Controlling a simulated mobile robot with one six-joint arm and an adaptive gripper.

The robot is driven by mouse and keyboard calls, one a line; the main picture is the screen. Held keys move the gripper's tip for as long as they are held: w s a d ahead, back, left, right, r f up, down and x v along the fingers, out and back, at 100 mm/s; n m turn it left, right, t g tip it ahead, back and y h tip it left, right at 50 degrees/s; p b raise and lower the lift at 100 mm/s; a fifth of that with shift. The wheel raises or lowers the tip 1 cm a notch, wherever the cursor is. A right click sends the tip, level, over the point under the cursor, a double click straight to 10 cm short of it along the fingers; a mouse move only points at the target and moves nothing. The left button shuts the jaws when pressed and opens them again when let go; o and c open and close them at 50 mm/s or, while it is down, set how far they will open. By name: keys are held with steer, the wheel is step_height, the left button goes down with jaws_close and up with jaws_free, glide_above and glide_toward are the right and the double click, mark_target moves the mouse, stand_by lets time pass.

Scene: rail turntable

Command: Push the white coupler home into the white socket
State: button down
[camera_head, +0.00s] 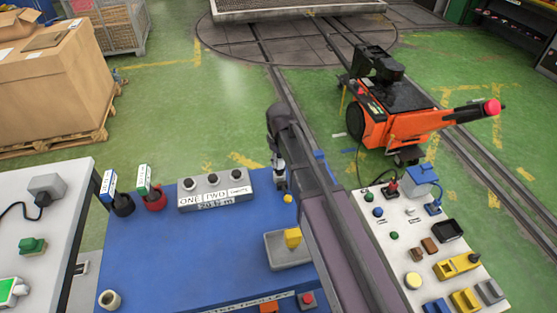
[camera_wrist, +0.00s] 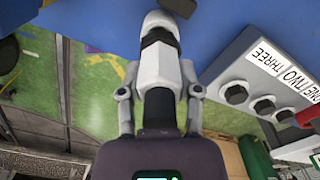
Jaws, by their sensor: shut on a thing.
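My gripper (camera_wrist: 162,78) is shut on a pale grey-white piece with a black band (camera_wrist: 160,57), which appears to be the white coupler. A finger lies on each side of it. In the head view my gripper (camera_head: 279,172) is over the blue table, right of the three-knob box, and my arm hides part of the area. The coupler's far end reaches the blue surface in the wrist view, beside a dark piece at the top edge. I cannot make out the white socket for sure, nor whether the coupler touches it.
A grey box labelled ONE, TWO, THREE (camera_head: 215,198) stands left of my gripper. A grey block with a yellow piece (camera_head: 291,238) is in front. A white round piece with a dark opening (camera_head: 110,299) is at front left. A white panel of controls (camera_head: 401,239) is right.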

steer(key=shift+f+b, duration=0.75)
steer(key=shift+f, duration=0.1)
steer(key=shift+c, duration=1)
jaws_free()
steer(key=shift+r, duration=0.25)
step_height(320, 180, up, 10)
steer(key=p, duration=1)
steer(key=shift+f, duration=0.1)
steer(key=shift+w+a+r+m+p, duration=0.1)
steer(key=shift+a+m+p, duration=0.05)
steer(key=shift+m, duration=0.85)
steer(key=shift+a+r+m+p, duration=0.1)
steer(key=shift+m+p, duration=0.05)
steer(key=shift+m, duration=0.85)
steer(key=shift+m, duration=0.4)
